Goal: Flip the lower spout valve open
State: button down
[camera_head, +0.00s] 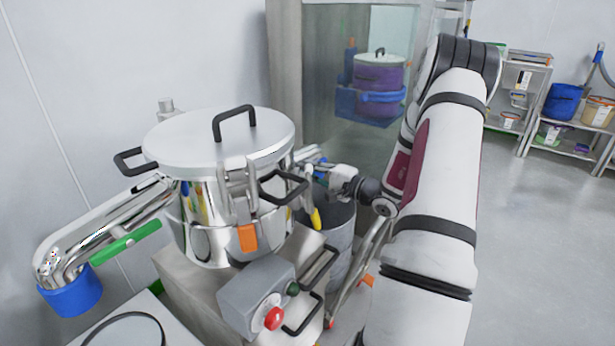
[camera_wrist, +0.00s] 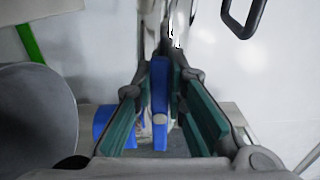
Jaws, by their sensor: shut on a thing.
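A polished steel vessel (camera_head: 205,220) with a lidded top stands at the left of the head view, with steel spout pipes on both sides. On the right-hand spout a blue valve lever (camera_head: 320,170) shows beside my gripper (camera_head: 331,172). In the wrist view the same blue lever (camera_wrist: 160,95) lies between the teal pads of my gripper (camera_wrist: 161,75), which is shut on it. The steel pipe (camera_wrist: 165,25) runs up beyond the fingertips. A blue spout end (camera_wrist: 104,122) shows behind the left finger. The fingers partly hide the lever's base.
A green lever (camera_head: 127,242) and a blue-ended spout (camera_head: 72,290) are at the left. A grey control box (camera_head: 255,290) with a red button sits in front of the vessel. A grey bin (camera_head: 342,245) stands below my gripper. The floor at the right is clear.

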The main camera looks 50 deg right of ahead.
jog(key=shift+f+n, duration=0.15)
jog(key=shift+n, duration=0.15)
jog(key=c, duration=1.6)
grip_release()
jog(key=shift+s, duration=0.1)
jog(key=s+d, duration=0.1)
jog(key=s, duration=1)
jog(key=shift+s+d, duration=0.3)
jog(key=shift+s, duration=0.05)
